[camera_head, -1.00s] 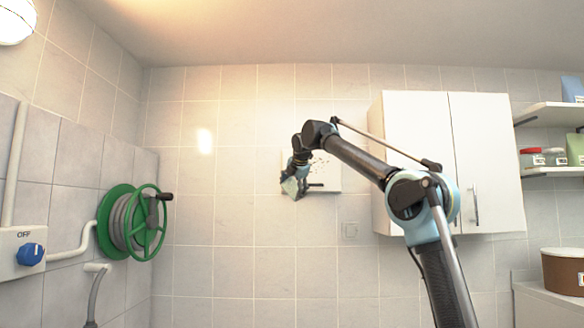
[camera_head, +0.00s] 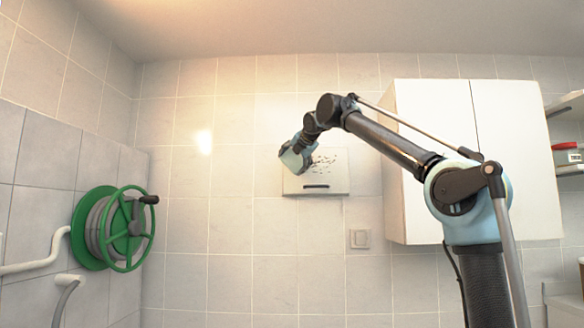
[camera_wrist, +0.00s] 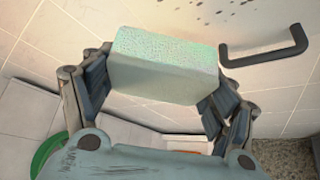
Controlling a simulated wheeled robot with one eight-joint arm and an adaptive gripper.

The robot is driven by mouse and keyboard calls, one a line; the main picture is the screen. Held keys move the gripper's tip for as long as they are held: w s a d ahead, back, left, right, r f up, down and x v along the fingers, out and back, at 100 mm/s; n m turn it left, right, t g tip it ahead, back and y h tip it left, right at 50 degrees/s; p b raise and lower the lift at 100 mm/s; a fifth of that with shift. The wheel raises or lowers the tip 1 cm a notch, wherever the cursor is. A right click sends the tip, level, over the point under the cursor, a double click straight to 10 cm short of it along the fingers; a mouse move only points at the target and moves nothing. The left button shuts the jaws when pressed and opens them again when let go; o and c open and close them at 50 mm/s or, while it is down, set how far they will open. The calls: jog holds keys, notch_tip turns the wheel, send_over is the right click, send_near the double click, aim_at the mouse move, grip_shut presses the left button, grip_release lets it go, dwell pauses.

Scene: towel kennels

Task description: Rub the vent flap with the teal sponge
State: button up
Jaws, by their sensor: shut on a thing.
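The vent flap (camera_head: 322,183) is a white square panel on the tiled back wall, with dark specks on its face and a dark bar handle near its lower edge. My gripper (camera_wrist: 155,95) is shut on the teal sponge (camera_wrist: 165,68), a pale teal block held between both fingers in the wrist view. In the head view my gripper (camera_head: 296,155) is at the flap's upper left, and the sponge is not clearly seen there. In the wrist view the specks and the handle (camera_wrist: 265,48) lie just beyond the sponge. I cannot tell whether the sponge touches the flap.
A white wall cabinet (camera_head: 432,178) hangs right of the flap, behind my arm. A green hose reel (camera_head: 112,228) is on the left wall. A light switch (camera_head: 360,238) sits below the flap. The tiled wall left of the flap is clear.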

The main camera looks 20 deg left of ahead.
jog(key=shift+w, duration=0.25)
jog(key=shift+w+a, duration=0.25)
jog(key=shift+w, duration=0.4)
jog(key=shift+w+a, duration=0.25)
jog(key=shift+w, duration=0.35)
jog(key=shift+w+a, duration=0.25)
jog(key=shift+w, duration=0.4)
jog(key=shift+w+a, duration=0.2)
jog(key=shift+w, duration=0.5)
jog(key=shift+w+a, duration=0.2)
jog(key=shift+w, duration=0.65)
send_near(313, 169)
jog(key=shift+x, duration=3.05)
jog(key=shift+w+d, duration=0.2)
jog(key=shift+d, duration=0.85)
jog(key=shift+w+d, duration=0.15)
jog(key=shift+d, duration=0.95)
jog(key=shift+w+d, duration=0.2)
jog(key=shift+d, duration=0.85)
jog(key=shift+d, duration=0.1)
